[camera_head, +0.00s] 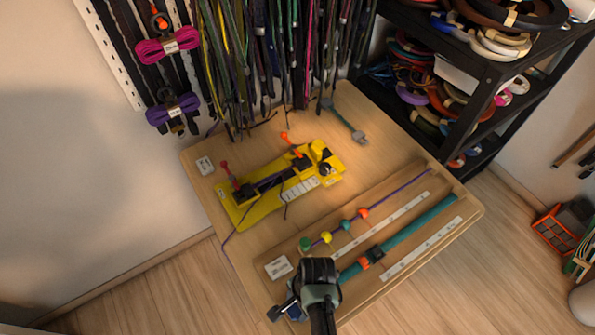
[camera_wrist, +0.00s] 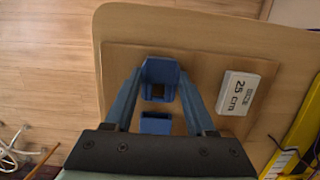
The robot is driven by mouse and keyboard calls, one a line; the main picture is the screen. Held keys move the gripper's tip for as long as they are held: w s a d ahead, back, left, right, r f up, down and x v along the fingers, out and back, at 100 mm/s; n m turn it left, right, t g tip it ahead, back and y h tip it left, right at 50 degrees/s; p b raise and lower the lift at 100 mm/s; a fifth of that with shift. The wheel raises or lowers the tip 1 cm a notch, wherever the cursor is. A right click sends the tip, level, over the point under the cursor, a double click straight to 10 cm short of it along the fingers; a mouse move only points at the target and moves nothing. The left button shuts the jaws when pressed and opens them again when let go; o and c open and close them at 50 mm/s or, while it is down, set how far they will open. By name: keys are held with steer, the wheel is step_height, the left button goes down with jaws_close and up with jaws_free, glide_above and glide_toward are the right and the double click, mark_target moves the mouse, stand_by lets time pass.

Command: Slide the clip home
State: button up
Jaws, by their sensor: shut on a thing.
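My gripper (camera_wrist: 160,84) shows in the wrist view with its two blue-grey fingers on either side of a blue clip-like piece (camera_wrist: 160,67). It is shut on this piece, which has a dark opening. A second blue part (camera_wrist: 156,125) lies nearer my palm; I cannot tell whether the two are joined. In the head view my gripper (camera_head: 288,306) is at the near corner of the board, and my wrist hides much of it. A teal strap (camera_head: 415,228) runs along the board toward my wrist. An orange and dark clip (camera_head: 372,256) sits around it.
A white 25 cm label (camera_wrist: 238,93) lies beside my gripper. A purple cord with coloured beads (camera_head: 346,225) runs parallel to the strap. A black shelf (camera_head: 490,95) stands at the back right.

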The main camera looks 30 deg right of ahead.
steer(key=shift+s+f, duration=0.2)
steer(key=shift+f, duration=0.1)
steer(key=o, duration=1.4)
steer(key=shift+f, duration=0.1)
steer(key=shift+s, duration=0.1)
steer(key=shift+c, duration=1.3)
steer(key=shift+o, duration=1.2)
steer(key=r+p, duration=0.4)
steer(key=d+r+p, duration=0.1)
steer(key=r+p, duration=0.1)
steer(key=shift+w+r, duration=0.25)
